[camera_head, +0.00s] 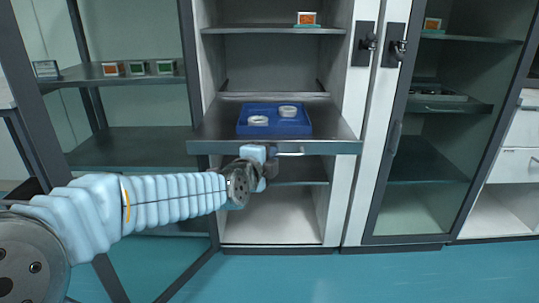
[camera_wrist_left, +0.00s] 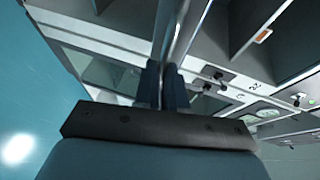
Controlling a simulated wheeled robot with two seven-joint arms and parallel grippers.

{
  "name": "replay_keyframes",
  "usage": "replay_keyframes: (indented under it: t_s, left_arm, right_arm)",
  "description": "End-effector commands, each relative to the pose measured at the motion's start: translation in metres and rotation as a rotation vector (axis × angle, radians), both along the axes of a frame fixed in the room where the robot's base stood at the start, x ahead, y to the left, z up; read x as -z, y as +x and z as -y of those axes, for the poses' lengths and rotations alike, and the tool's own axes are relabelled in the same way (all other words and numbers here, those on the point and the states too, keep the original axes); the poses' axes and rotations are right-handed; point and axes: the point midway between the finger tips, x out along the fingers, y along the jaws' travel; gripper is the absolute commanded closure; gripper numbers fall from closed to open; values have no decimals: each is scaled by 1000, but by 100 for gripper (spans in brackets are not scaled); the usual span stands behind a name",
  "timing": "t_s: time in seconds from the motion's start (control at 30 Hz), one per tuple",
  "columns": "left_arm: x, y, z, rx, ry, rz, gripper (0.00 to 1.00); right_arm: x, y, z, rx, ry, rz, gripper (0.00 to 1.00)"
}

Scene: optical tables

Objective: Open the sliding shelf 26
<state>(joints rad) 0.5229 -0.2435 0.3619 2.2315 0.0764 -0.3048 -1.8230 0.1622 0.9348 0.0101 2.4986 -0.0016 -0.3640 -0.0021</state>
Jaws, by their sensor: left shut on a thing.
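The grey sliding shelf (camera_head: 215,130) sticks out of the middle cabinet in the head view, past the cabinet's front frame. A thin handle (camera_head: 291,153) shows on its front edge. My left gripper (camera_head: 268,166) is at this front edge, shut on the handle; the arm and wrist partly hide the grip. In the left wrist view, the two dark fingers (camera_wrist_left: 162,88) stand close together around a grey metal bar. My right gripper is not in view.
A blue tray (camera_head: 243,131) with two white round things lies on the shelf. The left cabinet (camera_head: 120,137) stands open and holds small boxes. A glass door (camera_head: 400,180) closes the cabinet at right. The teal floor (camera_head: 350,275) in front is clear.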

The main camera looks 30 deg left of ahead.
Motion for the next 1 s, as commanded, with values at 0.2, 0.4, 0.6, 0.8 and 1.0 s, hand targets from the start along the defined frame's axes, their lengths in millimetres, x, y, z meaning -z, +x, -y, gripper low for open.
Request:
replay_keyframes:
  t_s: [0.2,0.4,0.6,0.8,1.0]
  left_arm:
    - [2,-2,1,1,-2,-4,100]
    - [1,-2,2,1,-2,-3,100]
    - [1,-2,2,1,-2,-3,73]
    - [0,-2,1,0,0,-1,64]
    - [-1,-6,2,0,1,1,64]
  right_arm:
    - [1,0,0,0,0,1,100]
    - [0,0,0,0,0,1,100]
    - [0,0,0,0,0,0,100]
    - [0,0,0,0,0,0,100]
    - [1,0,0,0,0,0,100]
